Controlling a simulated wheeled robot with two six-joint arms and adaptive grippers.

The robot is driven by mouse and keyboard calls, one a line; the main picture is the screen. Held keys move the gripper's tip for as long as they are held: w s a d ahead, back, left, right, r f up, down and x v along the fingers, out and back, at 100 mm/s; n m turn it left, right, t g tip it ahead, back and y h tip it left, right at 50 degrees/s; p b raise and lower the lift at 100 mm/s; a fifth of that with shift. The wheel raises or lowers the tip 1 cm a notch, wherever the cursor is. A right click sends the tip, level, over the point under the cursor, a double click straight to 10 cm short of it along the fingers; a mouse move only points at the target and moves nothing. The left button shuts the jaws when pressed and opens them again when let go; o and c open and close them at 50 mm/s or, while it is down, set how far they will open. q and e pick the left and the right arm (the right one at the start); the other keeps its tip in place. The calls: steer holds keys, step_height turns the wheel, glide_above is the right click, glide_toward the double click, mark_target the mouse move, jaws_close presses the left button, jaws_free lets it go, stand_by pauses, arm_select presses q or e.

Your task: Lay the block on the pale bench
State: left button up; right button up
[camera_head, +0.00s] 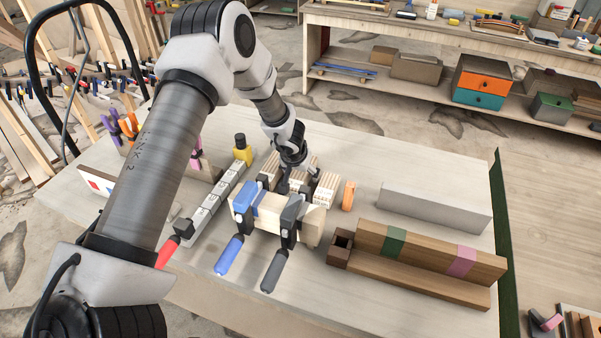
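The pale bench (340,155) fills the middle of the view. A pale wooden block (305,226) lies near its front, with a blue-handled clamp (243,215) and a grey-handled clamp (288,225) on it. A long grey block (435,206) lies on the right part of the bench. I cannot tell from the view which block the task names. My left gripper (287,182) points down just behind the clamped block, among small slatted wooden pieces (325,188). Its fingertips are mostly hidden, so its opening and any hold are unclear. My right gripper is out of view.
Brown beams with green and pink bands (430,250) lie at the right front. Bare bench top lies behind the grey block.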

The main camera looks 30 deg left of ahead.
arm_select(q)
steer(key=shift+r, duration=0.15)
steer(key=p+v, duration=0.3)
steer(key=v, duration=0.9)
steer(key=shift+a, duration=0.1)
steer(key=shift+s, duration=0.1)
